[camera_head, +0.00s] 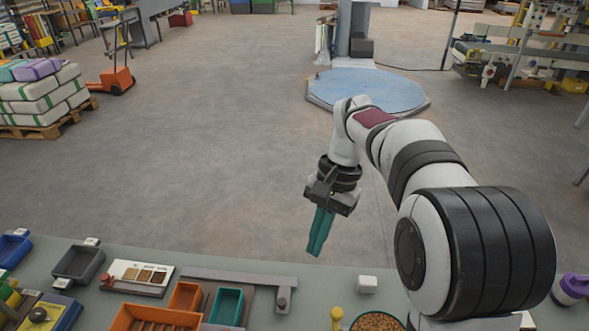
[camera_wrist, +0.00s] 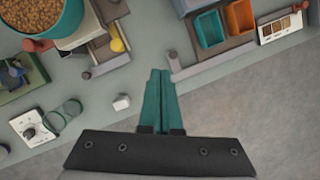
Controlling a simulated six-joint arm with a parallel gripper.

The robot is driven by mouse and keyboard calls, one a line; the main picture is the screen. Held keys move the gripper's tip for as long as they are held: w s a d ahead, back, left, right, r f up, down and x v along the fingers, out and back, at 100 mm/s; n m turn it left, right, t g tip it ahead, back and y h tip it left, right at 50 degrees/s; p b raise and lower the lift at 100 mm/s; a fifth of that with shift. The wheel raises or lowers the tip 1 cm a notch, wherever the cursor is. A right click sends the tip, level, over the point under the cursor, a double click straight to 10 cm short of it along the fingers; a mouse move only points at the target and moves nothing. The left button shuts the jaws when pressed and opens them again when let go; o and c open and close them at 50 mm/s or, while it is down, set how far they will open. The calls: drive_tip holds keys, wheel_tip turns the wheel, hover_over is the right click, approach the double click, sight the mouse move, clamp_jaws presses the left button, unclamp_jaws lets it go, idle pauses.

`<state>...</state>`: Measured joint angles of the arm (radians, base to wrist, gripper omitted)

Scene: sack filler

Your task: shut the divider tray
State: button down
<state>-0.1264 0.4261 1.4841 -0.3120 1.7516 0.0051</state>
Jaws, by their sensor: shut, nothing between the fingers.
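An orange tray with inner ribs (camera_head: 150,318), likely the divider tray, sits on the bench and is cut off by the head view's bottom edge. How far it is open cannot be told. Beside it are a small orange bin (camera_head: 186,297) and a teal bin (camera_head: 227,305); both also show in the wrist view, the teal one (camera_wrist: 210,28) and the orange one (camera_wrist: 240,16). My gripper (camera_head: 316,250) has teal fingers pointing down, shut and empty, above and apart from the bench. In the wrist view its fingertips (camera_wrist: 160,75) appear near a grey bar's end.
The grey bar (camera_head: 235,278) with an upright post (camera_head: 283,298) runs along the bench's far edge. A white block (camera_head: 367,284), a yellow knob (camera_head: 337,314) and a bowl of grains (camera_head: 377,321) stand to the right. A sample board (camera_head: 140,277) lies left.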

drive_tip(key=w+a+f+g, duration=0.1)
drive_tip(key=w+a+f, duration=0.1)
drive_tip(key=w+f, duration=0.8)
drive_tip(key=x, duration=1.1)
drive_tip(key=shift+s+d, duration=0.15)
drive_tip(key=shift+d, duration=0.3)
drive_tip(key=s, duration=0.1)
drive_tip(key=s+a, duration=0.1)
drive_tip(key=s, duration=0.1)
drive_tip(key=shift+a+f, duration=0.15)
drive_tip(key=shift+a, duration=0.1)
drive_tip(key=shift+s+a, duration=0.15)
drive_tip(key=shift+s, duration=0.2)
drive_tip(key=s, duration=1.2)
drive_tip(key=shift+s, duration=0.2)
